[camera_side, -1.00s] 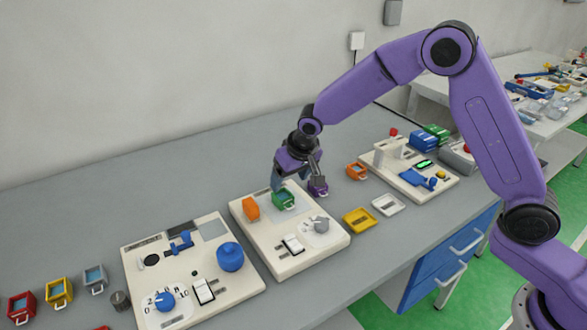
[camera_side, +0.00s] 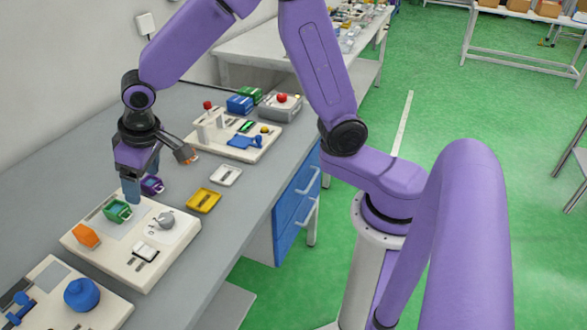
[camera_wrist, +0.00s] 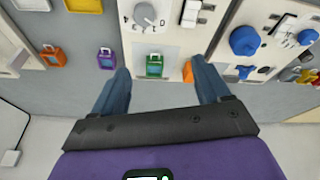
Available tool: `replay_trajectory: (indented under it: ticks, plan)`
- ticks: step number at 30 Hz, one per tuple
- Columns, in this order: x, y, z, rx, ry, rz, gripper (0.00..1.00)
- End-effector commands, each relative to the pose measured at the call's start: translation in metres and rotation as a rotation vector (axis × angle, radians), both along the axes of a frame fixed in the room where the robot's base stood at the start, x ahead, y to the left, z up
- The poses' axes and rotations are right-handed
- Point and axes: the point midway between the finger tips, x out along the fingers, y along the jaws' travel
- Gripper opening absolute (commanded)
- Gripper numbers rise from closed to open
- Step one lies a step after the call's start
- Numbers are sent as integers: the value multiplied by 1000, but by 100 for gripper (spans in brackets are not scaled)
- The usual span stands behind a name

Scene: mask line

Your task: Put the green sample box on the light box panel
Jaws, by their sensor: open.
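The green sample box (camera_side: 117,211) stands upright on the far part of the pale square of the middle white board (camera_side: 137,270), which seems to be the light box panel. In the wrist view the green box (camera_wrist: 155,66) shows between my fingertips, with space on both sides. My gripper (camera_side: 131,198) is open, its blue fingers pointing down just behind and above the box in the side view. In the wrist view my gripper (camera_wrist: 160,66) holds nothing. I cannot tell the exact height of the fingertips over the box.
An orange box (camera_side: 86,236) stands close to the green one, partly hidden by my right finger in the wrist view. A purple box (camera_side: 152,185) is on the bench behind the board. A grey knob (camera_side: 165,219) and a switch (camera_side: 145,252) are on the board. Yellow (camera_side: 203,200) and white trays lie rightward.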

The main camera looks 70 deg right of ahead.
Motion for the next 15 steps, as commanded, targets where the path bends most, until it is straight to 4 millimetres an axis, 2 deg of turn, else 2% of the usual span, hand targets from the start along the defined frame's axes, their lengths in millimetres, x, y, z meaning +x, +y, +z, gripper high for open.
replay_trajectory:
  ticks: [1,8,15]
  plan:
    - [-20,-4,6,-8,13,46,76]
    - [-111,-30,19,-56,87,279,76]
    - [-206,-71,24,-99,164,531,76]
